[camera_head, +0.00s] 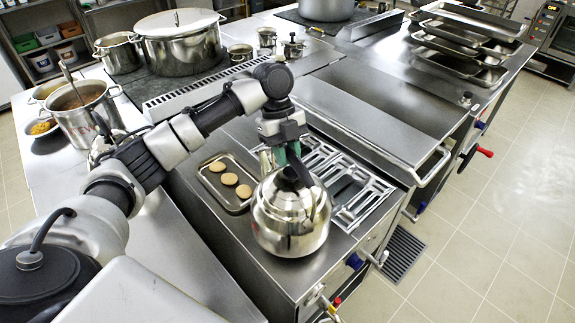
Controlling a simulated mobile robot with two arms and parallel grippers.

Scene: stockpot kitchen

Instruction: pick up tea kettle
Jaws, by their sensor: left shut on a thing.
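The tea kettle (291,221) is a shiny steel pot with a dark handle on top. It shows in the head view at the front end of the steel counter, beside the grate. My left gripper (286,158) is above the kettle, pointing down, and is shut on its handle. The fingertips are partly hidden by the handle. I cannot tell whether the kettle's base touches the surface. My right gripper does not show.
A small tray (213,205) with three round tan pieces lies left of the kettle. A metal grate (357,205) lies behind and right of it. A large lidded stockpot (181,52) stands farther back. Stacked steel trays (455,58) lie at the back right. The tiled floor at right is mostly clear.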

